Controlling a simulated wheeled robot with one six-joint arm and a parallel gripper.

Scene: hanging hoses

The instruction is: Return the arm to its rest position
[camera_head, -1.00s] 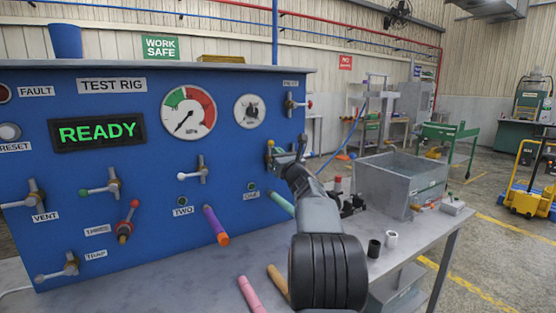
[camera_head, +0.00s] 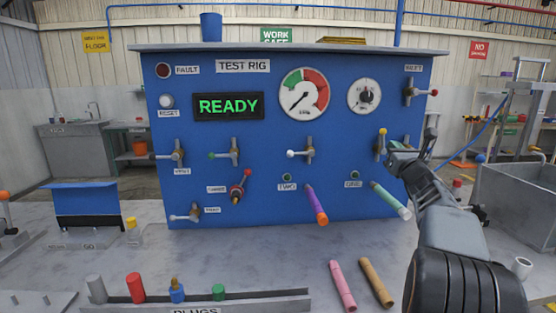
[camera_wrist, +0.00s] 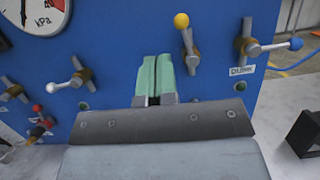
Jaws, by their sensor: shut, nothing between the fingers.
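My gripper (camera_head: 408,152) is raised in front of the right part of the blue test rig (camera_head: 275,130). It is shut and empty, close to the yellow-knobbed valve (camera_head: 382,145) in the head view. In the wrist view its two pale green fingers (camera_wrist: 155,78) lie side by side, with the yellow-knobbed valve (camera_wrist: 187,40) just right of them. A purple hose with an orange end (camera_head: 316,204) hangs from the port labelled TWO. A teal hose (camera_head: 390,200) hangs from the port to its right, beside my arm. The rig's display (camera_head: 228,106) reads READY.
A pink hose (camera_head: 343,286) and a tan hose (camera_head: 376,283) lie on the grey bench (camera_head: 250,265) left of my arm. A plug rack (camera_head: 255,302) stands at the front. A grey metal bin (camera_head: 520,195) stands right of my arm. Several valve handles stick out from the panel.

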